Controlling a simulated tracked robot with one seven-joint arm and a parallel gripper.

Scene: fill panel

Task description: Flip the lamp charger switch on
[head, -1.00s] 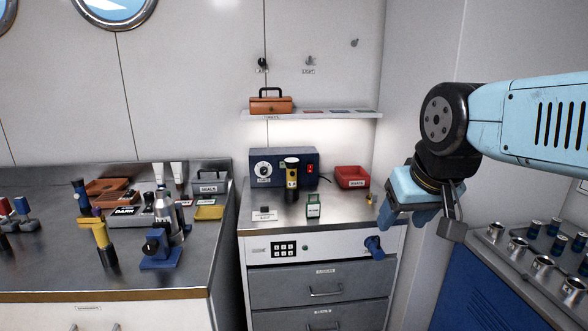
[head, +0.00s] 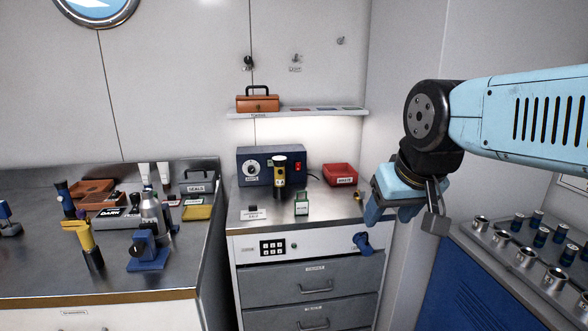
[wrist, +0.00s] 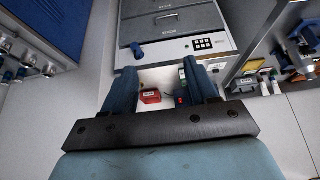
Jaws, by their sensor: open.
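The lamp charger looks to be the dark blue box (head: 230,166) at the back of the steel counter, with a white dial (head: 252,168) on its left. A red switch (head: 298,167) is on its right side; its position is too small to tell. A yellow and black lamp (head: 280,177) stands upright in front of the box and hides part of it. My gripper (head: 392,215) is open and empty, right of the counter and apart from the charger. In the wrist view its blue fingers (wrist: 163,88) are spread, with the red bin between them in the picture.
A red bin (head: 340,174) sits right of the charger. A green-framed card (head: 302,205) stands at the counter front. A shelf (head: 290,112) with an orange toolbox (head: 257,99) hangs above. A blue knob (head: 362,242) juts from the cabinet front. A rack of sockets (head: 480,232) is at right.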

